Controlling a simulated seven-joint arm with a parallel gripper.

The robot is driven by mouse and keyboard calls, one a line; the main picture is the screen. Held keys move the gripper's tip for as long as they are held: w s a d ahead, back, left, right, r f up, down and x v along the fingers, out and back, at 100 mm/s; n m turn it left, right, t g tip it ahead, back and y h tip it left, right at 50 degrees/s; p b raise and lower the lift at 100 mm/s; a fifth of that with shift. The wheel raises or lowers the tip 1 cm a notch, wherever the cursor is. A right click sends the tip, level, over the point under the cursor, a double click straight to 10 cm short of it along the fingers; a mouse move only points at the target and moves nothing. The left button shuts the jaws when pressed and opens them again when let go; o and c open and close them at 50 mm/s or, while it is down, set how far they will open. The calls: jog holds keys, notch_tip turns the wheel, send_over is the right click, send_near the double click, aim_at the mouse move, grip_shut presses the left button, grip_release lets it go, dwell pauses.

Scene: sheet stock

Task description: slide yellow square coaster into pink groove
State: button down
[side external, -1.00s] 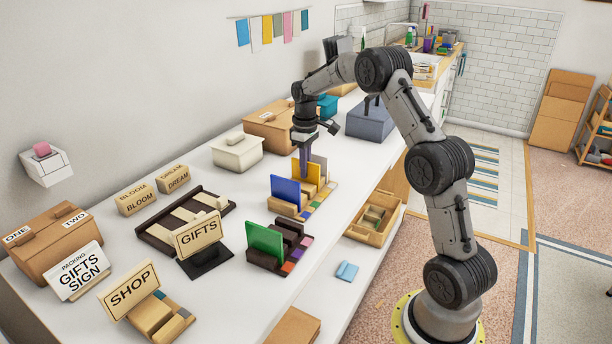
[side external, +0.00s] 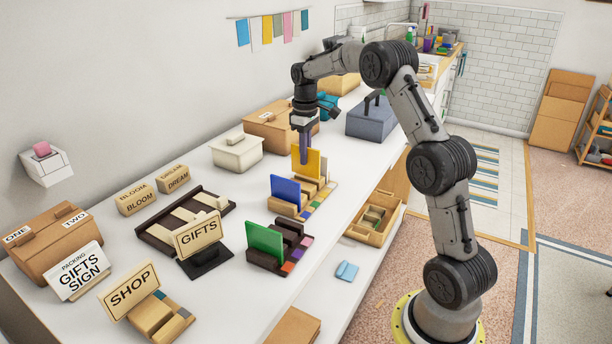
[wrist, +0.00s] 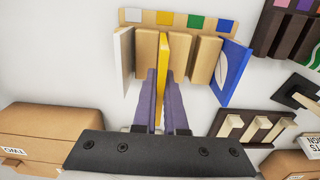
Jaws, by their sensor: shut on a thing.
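My gripper (side external: 303,125) is shut on the yellow square coaster (side external: 306,161), which stands upright between its purple fingers. In the wrist view the yellow coaster (wrist: 162,60) is seen edge-on over a slot between the blocks of the light wooden rack (wrist: 148,17). How much of it is still inside the slot is unclear. The dark rack (side external: 264,261) stands nearer the side camera and holds an upright green coaster (side external: 265,241). Its pink marker (wrist: 305,4) is cut by the top edge of the wrist view, and its grooves are only partly visible.
A blue coaster (side external: 285,190) stands in the light rack; a white one (wrist: 123,55) stands at its other end. A GIFTS sign (side external: 199,235) and a dark slatted rack (side external: 158,238) are beside the dark rack. Boxes (side external: 237,152) stand behind.

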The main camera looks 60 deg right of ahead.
jog(key=shift+r, duration=2.1)
jog(key=shift+r, duration=0.2)
notch_tip(320, 180, up, 8)
jog(key=s+a, duration=0.3)
jog(key=a, duration=0.7)
jog(key=s+a, duration=0.3)
jog(key=a, duration=0.7)
jog(key=shift+w+d+f, duration=0.1)
jog(key=shift+d+f, duration=0.05)
jog(key=shift+f, duration=1.25)
jog(key=shift+d+f, duration=0.15)
jog(key=shift+f, duration=1.25)
